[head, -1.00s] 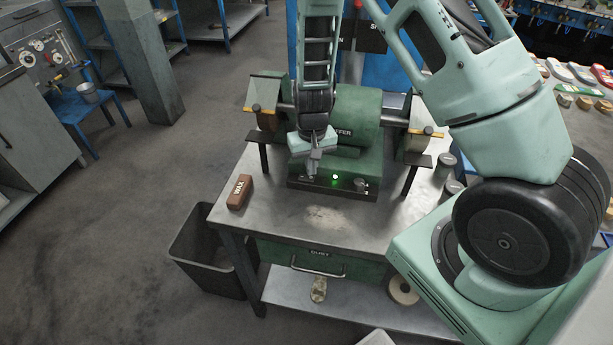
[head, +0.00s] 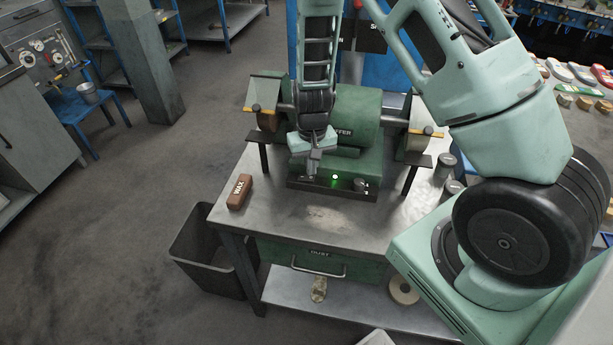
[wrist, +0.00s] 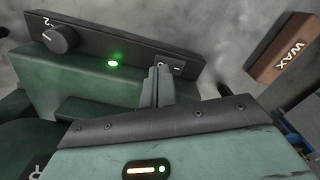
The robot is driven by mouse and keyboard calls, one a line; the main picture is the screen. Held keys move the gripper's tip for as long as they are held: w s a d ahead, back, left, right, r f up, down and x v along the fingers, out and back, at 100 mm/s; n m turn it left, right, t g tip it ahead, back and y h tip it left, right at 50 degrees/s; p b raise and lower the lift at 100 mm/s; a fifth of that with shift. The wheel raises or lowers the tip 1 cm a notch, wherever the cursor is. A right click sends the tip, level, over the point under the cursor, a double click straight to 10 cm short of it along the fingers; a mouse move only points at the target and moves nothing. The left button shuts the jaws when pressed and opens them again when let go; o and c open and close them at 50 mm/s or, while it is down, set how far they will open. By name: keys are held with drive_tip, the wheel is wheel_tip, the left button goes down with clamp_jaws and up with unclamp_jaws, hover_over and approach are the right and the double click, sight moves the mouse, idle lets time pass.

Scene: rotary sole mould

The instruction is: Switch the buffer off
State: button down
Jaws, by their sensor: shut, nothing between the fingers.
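The green buffer (head: 358,115) stands on the steel bench, with a wheel under a guard at each end. Its dark front panel (head: 326,190) carries a lit green lamp (head: 335,177) and a knob (head: 359,184). In the wrist view the lamp (wrist: 113,63) glows green, and the black knob (wrist: 60,38) is at the panel's far left. A small switch (wrist: 169,65) marked O and I sits at the panel's right end. My gripper (wrist: 158,72) is shut and empty, its fingertips right at the switch and partly hiding it. I cannot tell whether they touch.
A brown wax block (head: 239,192) lies on the bench (head: 300,222) left of the panel. Grey tins (head: 444,166) stand at the right. A dark bin (head: 207,250) is on the floor at left. The bench front is clear.

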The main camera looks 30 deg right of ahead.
drive_tip(key=shift+f+b, duration=0.7)
drive_tip(key=shift+f, duration=0.2)
idle(0.4)
drive_tip(key=shift+r+p, duration=2.8)
drive_tip(key=shift+r, duration=0.75)
